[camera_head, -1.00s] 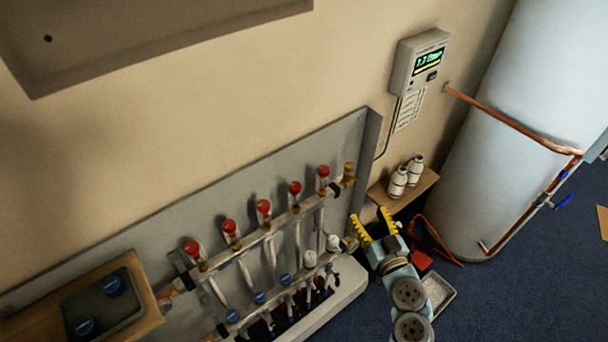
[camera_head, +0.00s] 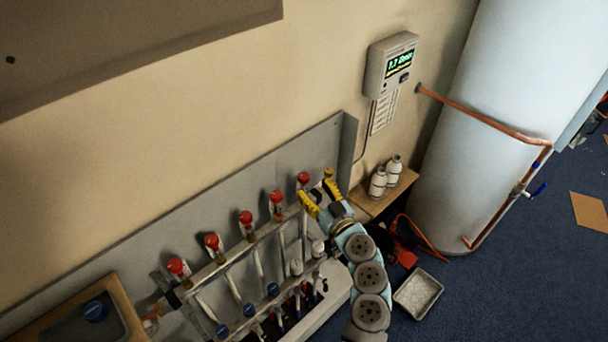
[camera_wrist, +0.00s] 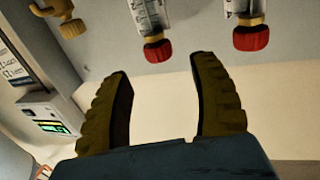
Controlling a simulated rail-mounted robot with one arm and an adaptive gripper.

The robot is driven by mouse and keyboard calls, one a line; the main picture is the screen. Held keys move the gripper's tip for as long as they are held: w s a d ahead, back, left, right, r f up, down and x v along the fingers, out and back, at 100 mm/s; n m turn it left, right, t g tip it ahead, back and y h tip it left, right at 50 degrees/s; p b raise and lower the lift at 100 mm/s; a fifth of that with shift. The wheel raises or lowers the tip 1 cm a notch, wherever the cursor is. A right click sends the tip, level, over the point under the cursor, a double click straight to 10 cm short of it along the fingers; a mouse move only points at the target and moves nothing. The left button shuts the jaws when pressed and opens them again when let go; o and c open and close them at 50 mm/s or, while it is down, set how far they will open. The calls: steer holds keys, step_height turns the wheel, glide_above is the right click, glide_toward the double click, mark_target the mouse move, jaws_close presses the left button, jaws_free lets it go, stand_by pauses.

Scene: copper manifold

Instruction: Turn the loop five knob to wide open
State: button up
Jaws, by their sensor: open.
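The manifold's upper rail (camera_head: 232,262) carries a row of red-topped flow meters. The rightmost red cap (camera_head: 303,178) is beside my gripper (camera_head: 319,191). The lower rail has blue caps (camera_head: 273,290) on the left and white knobs (camera_head: 296,267) on the right. No loop numbers are readable. My gripper is open, its yellow fingers at the right end of the upper rail. In the wrist view, a red cap (camera_wrist: 157,51) lies just beyond the gap between the empty fingers (camera_wrist: 162,78), apart from them. A second red cap (camera_wrist: 250,38) is to its right.
A brass end fitting (camera_wrist: 65,18) is near the fingers. A wall controller (camera_head: 391,65) hangs above a small shelf (camera_head: 365,201) with two white bottles (camera_head: 386,177). A white cylinder (camera_head: 460,130) with copper pipe stands right. A tray (camera_head: 418,294) lies on the blue floor.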

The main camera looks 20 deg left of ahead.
mark_target(305, 177)
steer(key=x, duration=0.5)
steer(key=shift+w+a+r, duration=0.1)
steer(key=shift+w+r, duration=0.05)
steer(key=shift+w+a, duration=0.2)
steer(key=shift+a, duration=0.1)
jaws_close()
